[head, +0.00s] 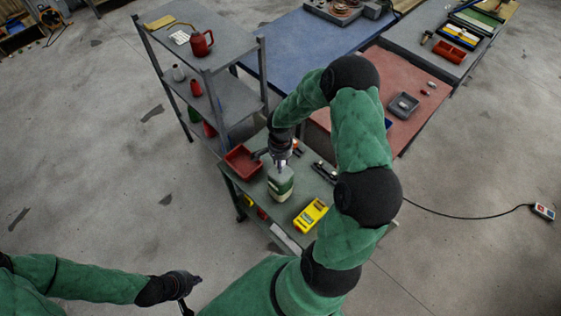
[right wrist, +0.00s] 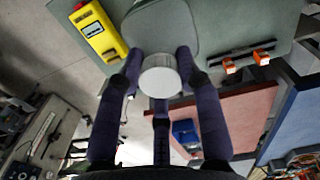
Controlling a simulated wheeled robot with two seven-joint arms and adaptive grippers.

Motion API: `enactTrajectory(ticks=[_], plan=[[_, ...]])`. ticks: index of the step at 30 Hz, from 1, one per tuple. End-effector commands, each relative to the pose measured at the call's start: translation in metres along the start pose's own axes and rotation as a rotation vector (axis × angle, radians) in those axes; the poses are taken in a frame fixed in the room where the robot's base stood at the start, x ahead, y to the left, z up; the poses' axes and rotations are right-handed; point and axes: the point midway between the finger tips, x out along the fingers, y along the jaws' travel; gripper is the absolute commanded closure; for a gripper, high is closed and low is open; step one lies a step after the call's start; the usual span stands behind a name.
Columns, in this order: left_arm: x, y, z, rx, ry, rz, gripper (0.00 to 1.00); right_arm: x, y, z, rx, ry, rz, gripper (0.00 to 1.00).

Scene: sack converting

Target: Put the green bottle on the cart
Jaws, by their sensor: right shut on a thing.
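The green bottle (head: 281,186) has a pale label and a white cap, and it is upright over the green top of the cart (head: 247,188). My right gripper (head: 280,163) comes down from above and is shut on the bottle's top. In the right wrist view the fingers (right wrist: 160,82) close around the white cap (right wrist: 162,76), with the bottle's shoulder (right wrist: 140,28) beyond. I cannot tell whether the bottle's base touches the cart top. My left gripper (head: 191,292) is low at the left, empty, away from the cart, with its fingers apart.
On the cart, a red bin (head: 243,161) sits left of the bottle and a yellow device (head: 310,215) right of it. A shelf rack (head: 213,60) with a red mug (head: 201,42) stands behind. A red-topped table (head: 385,70) is at the right. A cable crosses the floor.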

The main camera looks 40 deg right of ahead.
Motion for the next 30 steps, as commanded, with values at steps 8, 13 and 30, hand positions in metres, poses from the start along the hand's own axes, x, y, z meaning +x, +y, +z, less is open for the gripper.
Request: enactTrajectory(ticks=[8, 13, 30], plan=[[-0.0008, 0.0003, 0.0001, 0.0, 0.0, 0.0, 1.0, 0.0025, -0.0005, -0.0005, 0.001, 0.001, -0.001, 1.0], [0.0025, -0.0009, 0.0, 0.0, 0.0, 0.0, 1.0, 0.005, -0.0006, -0.0004, 0.001, 0.001, -0.002, 1.0], [-0.0022, 0.0008, 0.0001, 0.0, 0.0, 0.0, 1.0, 0.0019, 0.0004, 0.0006, 0.0, -0.001, 0.001, 0.4]])
